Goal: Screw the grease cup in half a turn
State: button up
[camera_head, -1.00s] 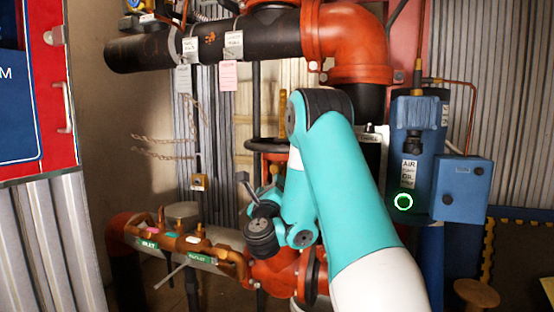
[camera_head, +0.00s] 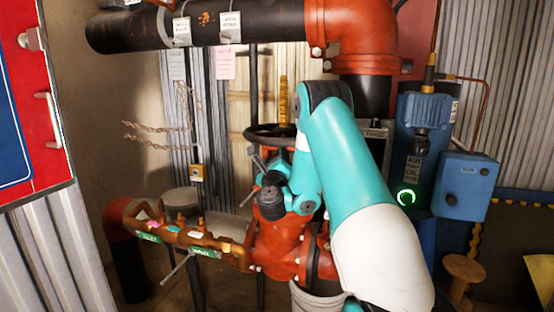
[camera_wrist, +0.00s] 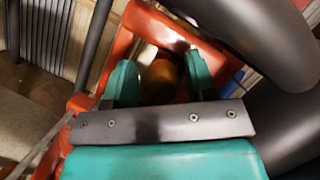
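In the wrist view, a rounded brass piece (camera_wrist: 161,76), apparently the grease cup, sits inside an orange-red valve frame (camera_wrist: 126,40). My gripper (camera_wrist: 156,80) has its two teal fingers apart, one on each side of the brass piece. Dark gaps show beside it, and I see no clear contact. Its lower part is in shadow. In the head view, my arm's wrist is in front of the red valve body (camera_head: 280,245), below the dark handwheel (camera_head: 262,138). The fingertips and the cup cannot be made out there.
A brass stem (camera_head: 283,100) rises above the handwheel. A low pipe with green labels (camera_head: 190,236) runs left from the valve. A thick black pipe (camera_head: 130,32) passes overhead. A blue box (camera_head: 465,187) hangs at the right. Dark rounded wheel parts (camera_wrist: 270,40) crowd the wrist view's right side.

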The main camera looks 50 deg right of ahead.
jog(key=c, duration=0.7)
jog(key=shift+r+n+p, duration=0.2)
jog(key=shift+n+p, duration=0.4)
jog(key=shift+p, duration=0.2)
jog(key=shift+f, duration=0.2)
jog(key=o, duration=0.9)
